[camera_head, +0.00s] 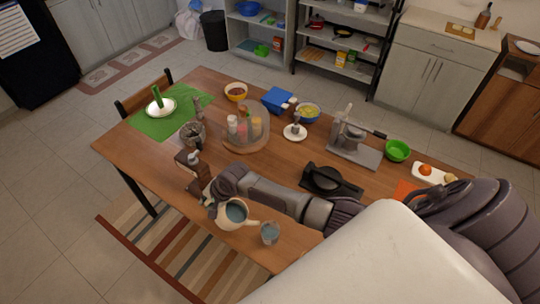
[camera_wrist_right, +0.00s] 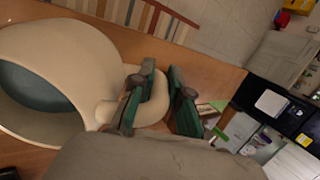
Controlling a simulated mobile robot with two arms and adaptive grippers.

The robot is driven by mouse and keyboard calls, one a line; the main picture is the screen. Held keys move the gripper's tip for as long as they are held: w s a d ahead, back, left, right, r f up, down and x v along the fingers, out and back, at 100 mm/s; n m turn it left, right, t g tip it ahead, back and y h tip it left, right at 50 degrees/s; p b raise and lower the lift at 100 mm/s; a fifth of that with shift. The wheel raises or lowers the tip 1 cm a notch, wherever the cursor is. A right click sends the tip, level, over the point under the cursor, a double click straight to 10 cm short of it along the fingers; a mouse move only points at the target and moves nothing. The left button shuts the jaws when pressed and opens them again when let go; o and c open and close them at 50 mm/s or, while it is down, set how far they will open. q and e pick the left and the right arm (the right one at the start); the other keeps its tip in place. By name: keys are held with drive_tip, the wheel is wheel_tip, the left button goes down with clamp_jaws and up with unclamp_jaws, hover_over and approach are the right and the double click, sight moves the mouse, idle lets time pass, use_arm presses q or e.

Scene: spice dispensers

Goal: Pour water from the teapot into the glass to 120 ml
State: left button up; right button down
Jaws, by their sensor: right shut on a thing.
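The cream-white teapot (camera_head: 224,222) is at the table's front edge, with blue-grey water showing through its open top. Its spout points right, toward the glass (camera_head: 270,233), which looks bluish inside; its water level is too small to read. My right gripper (camera_head: 211,203) is at the teapot's left side, shut on its handle. In the right wrist view, the dark green finger pads of the gripper (camera_wrist_right: 160,98) are around the handle, and the teapot (camera_wrist_right: 70,50) fills the left. I cannot tell whether the teapot is clear of the table. My left gripper is not in view.
My right arm crosses the table from the right. A round rack of spice jars (camera_head: 246,130) and a dark bottle (camera_head: 194,165) stand behind. A black scale-like device (camera_head: 326,179) and a grey press-like device (camera_head: 353,145) are to the right. The wooden table (camera_head: 300,250) ends just in front of the glass.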

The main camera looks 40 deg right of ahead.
drive_tip(key=shift+s+d+r, duration=0.2)
drive_tip(key=shift+s+r, duration=0.05)
drive_tip(key=shift+r, duration=0.2)
idle(0.6)
drive_tip(key=shift+w, duration=0.1)
drive_tip(key=w+a+f+g+h+b, duration=0.1)
drive_tip(key=f+b, duration=0.2)
drive_tip(key=b, duration=0.1)
drive_tip(key=w+a+f+g+h+b, duration=0.1)
drive_tip(key=w+f+g+b, duration=0.1)
drive_tip(key=f+b, duration=0.2)
drive_tip(key=w+a+f+g+h+b, duration=0.1)
drive_tip(key=w+a+f+h+b, duration=0.1)
drive_tip(key=b, duration=0.4)
drive_tip(key=shift+f+g, duration=0.4)
drive_tip(key=shift+f, duration=0.45)
drive_tip(key=shift+w+a+f+b, duration=0.1)
drive_tip(key=shift+f+b, duration=0.1)
drive_tip(key=shift+b, duration=0.65)
wheel_tip(320, 180, up, 5)
drive_tip(key=p, duration=0.5)
drive_tip(key=shift+r, duration=0.1)
